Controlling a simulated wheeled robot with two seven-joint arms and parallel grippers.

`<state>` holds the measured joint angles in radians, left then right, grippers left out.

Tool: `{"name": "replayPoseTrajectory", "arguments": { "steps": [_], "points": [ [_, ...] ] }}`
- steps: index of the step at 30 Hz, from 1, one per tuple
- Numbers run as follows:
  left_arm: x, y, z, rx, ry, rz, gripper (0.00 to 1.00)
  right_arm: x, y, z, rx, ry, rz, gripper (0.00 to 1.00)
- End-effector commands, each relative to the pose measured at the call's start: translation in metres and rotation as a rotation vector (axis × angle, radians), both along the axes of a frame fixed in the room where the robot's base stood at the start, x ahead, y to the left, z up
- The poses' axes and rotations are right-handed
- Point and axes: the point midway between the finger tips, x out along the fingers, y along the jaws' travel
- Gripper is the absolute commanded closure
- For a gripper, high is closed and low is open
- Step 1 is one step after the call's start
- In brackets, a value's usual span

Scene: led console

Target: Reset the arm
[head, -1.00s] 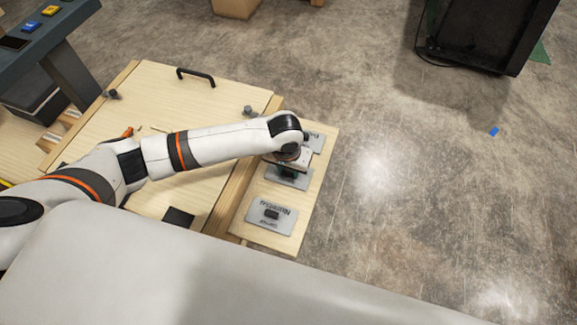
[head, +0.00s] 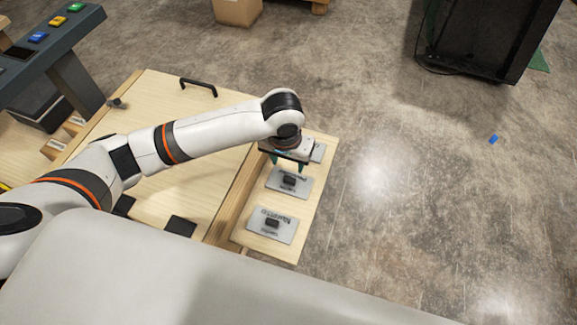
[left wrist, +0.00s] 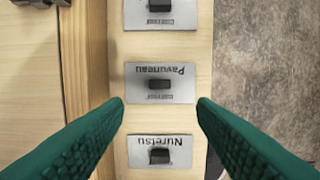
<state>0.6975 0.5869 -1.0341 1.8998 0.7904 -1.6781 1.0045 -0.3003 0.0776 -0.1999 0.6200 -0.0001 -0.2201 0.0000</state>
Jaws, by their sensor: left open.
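My left arm reaches in from the left in the head view. My left gripper (head: 288,163) points down above the narrow wooden strip at the right side of the wooden panel. Its green fingers are spread and empty in the left wrist view (left wrist: 160,105). Below and between them are a grey plate marked Payuneau (left wrist: 182,94) with a black switch (left wrist: 159,84) and a plate marked Nuretsu (left wrist: 144,158) with a black switch (left wrist: 160,156). A third plate (left wrist: 184,13) lies farther up. The fingers appear apart from the switches. My right gripper is not in view.
The wooden panel (head: 150,92) has a black handle (head: 198,86) at its far edge. A dark console (head: 60,50) with coloured buttons stands at the upper left. A black cabinet (head: 480,40) and a cardboard box (head: 237,12) stand beyond.

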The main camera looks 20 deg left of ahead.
Motion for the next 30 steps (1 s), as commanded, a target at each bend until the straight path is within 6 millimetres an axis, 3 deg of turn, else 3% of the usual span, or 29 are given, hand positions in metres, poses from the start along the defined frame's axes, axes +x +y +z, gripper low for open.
{"name": "replayPoseTrajectory", "arguments": {
  "steps": [6,23,26,30],
  "points": [
    [-0.003,0.000,0.019,-0.001,0.000,0.000,0.48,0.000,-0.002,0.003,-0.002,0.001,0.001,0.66],
    [-0.003,0.000,0.021,0.000,0.001,0.000,0.48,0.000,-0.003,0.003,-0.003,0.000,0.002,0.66],
    [-0.003,0.000,0.030,0.000,0.000,0.000,0.48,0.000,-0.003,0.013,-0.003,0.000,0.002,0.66],
    [-0.003,0.000,0.058,0.000,0.000,0.000,0.48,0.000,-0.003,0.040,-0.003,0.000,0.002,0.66]
  ]
}}
